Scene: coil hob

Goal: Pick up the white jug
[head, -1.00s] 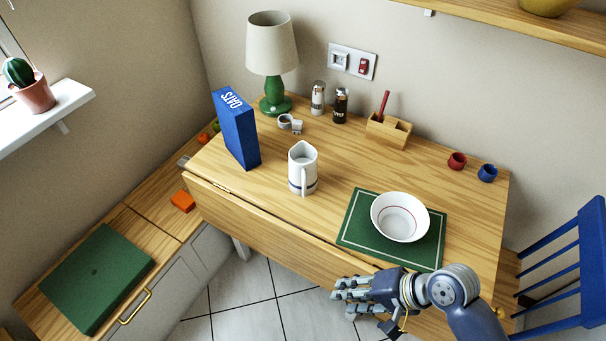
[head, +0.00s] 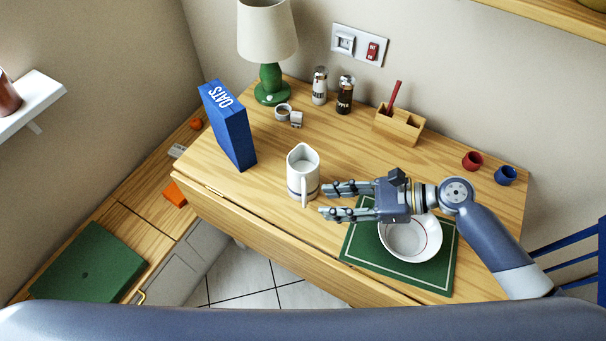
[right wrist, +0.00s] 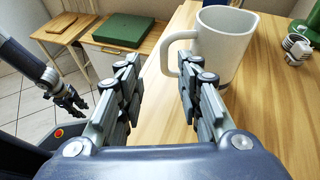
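The white jug (head: 303,178) stands upright on the wooden table, its handle towards the front edge. It also shows in the right wrist view (right wrist: 226,48), with its handle on the left side. My right gripper (head: 324,201) is open and empty, just right of the jug, its fingers pointing at it. In the right wrist view the handle lies beyond the gap between the fingertips (right wrist: 160,72). The jug is not between the fingers. My left gripper (right wrist: 72,100) shows small at the left of the right wrist view, away from the jug; its opening is unclear.
A white bowl (head: 411,243) on a green mat (head: 432,278) sits beneath my right wrist. A blue oats box (head: 230,128) stands left of the jug. Table between jug and holder (head: 398,127) is clear.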

